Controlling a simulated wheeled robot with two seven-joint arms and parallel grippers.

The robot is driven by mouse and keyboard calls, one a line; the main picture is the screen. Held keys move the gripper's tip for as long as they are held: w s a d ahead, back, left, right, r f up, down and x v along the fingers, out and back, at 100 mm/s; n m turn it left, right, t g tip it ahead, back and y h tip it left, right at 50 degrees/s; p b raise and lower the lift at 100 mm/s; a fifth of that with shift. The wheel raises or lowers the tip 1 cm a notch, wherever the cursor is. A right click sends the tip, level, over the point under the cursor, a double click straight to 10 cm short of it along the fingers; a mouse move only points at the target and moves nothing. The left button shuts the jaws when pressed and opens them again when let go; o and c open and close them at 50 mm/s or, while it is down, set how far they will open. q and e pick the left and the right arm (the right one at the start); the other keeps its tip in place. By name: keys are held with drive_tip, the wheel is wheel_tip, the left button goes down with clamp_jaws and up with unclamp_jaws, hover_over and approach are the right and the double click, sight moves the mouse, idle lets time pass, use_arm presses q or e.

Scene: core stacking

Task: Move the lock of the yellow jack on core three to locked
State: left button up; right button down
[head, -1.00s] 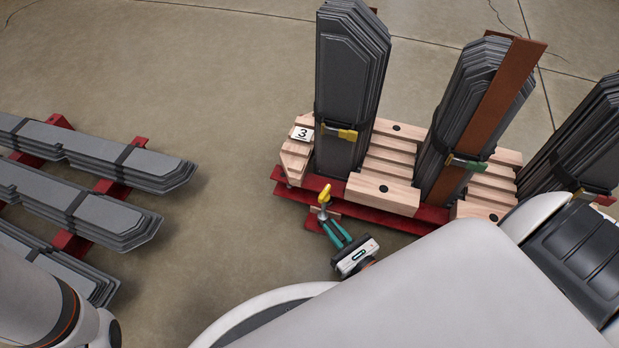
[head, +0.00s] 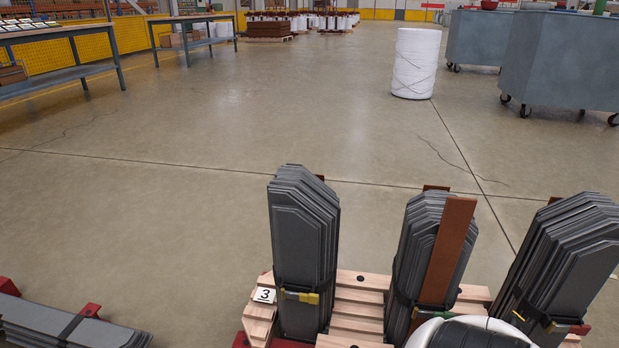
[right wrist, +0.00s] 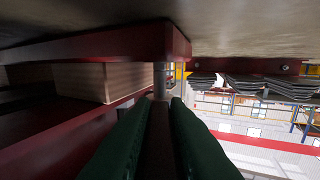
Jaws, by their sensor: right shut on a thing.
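Core three is the grey sheet stack (head: 303,245) by the white card marked 3 (head: 264,295), low in the head view. The yellow jack does not show in the head view now. In the right wrist view my right gripper (right wrist: 162,108) has its green fingers close together around a narrow dark bar (right wrist: 161,140). Just beyond the fingertips a short metal post (right wrist: 161,80) meets the red beam (right wrist: 95,46). My left gripper is in neither view.
More grey stacks (head: 413,250) stand upright on the wooden blocks to the right. A yellow-handled strap buckle (head: 300,296) crosses core three. Grey sheets (head: 55,325) lie at lower left. The floor behind is clear up to a white drum (head: 415,62).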

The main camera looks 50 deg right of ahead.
drive_tip(key=c, duration=1.4)
unclamp_jaws()
drive_tip(key=s+p, duration=0.1)
drive_tip(key=s, duration=0.2)
drive_tip(key=s+p, duration=0.1)
drive_tip(key=s, duration=0.3)
drive_tip(key=s+d+p, duration=0.1)
drive_tip(key=s, duration=0.2)
drive_tip(key=shift+s, duration=0.2)
drive_tip(key=shift+s+p, duration=0.3)
drive_tip(key=shift+s, duration=0.45)
